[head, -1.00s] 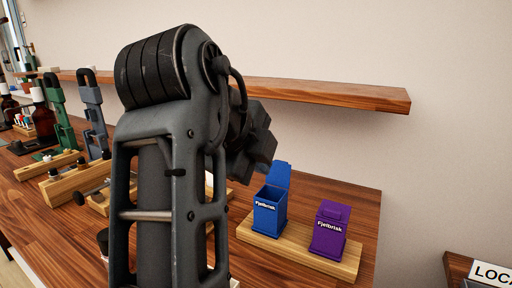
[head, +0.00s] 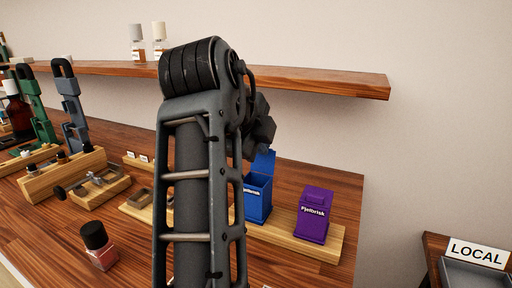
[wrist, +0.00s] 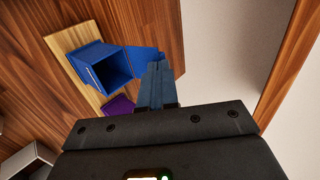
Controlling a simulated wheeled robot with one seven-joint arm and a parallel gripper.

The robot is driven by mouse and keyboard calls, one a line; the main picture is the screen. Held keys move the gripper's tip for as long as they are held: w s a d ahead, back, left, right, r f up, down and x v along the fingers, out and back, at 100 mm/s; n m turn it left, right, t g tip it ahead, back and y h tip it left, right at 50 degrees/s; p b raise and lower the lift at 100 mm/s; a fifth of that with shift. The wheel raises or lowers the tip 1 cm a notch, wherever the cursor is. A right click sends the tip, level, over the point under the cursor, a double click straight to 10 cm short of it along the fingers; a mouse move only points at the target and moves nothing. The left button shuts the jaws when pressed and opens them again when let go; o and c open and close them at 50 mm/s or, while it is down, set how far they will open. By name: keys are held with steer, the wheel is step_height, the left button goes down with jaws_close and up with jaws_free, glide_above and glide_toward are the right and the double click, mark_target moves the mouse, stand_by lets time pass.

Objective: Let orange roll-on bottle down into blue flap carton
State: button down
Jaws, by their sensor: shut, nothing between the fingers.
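The blue flap carton (head: 257,207) stands on a wooden base with its flap up, partly hidden by my arm. In the wrist view the carton (wrist: 87,68) is open, with a dark interior and no bottle visible in it; its flap (wrist: 142,58) points towards my fingers. My gripper (wrist: 158,68) is shut and empty, its fingertips by the flap; I cannot tell whether they touch it. In the head view my arm hides the fingers. I cannot pick out the orange roll-on bottle for certain.
A purple carton (head: 314,215) shares the wooden base (head: 285,240). A pinkish bottle with a black cap (head: 100,245) stands at the table front. Two white-capped bottles stand on the shelf (head: 320,82). Wooden holders (head: 60,175) fill the left. A LOCAL tray (head: 475,265) is at the right.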

steer(key=shift+w+d, duration=0.2)
steer(key=shift+w, duration=0.35)
steer(key=shift+s+a+f, duration=0.1)
steer(key=shift+s, duration=0.05)
steer(key=shift+s+a+f+b, duration=0.15)
steer(key=shift+s+b, duration=0.15)
steer(key=shift+s, duration=0.35)
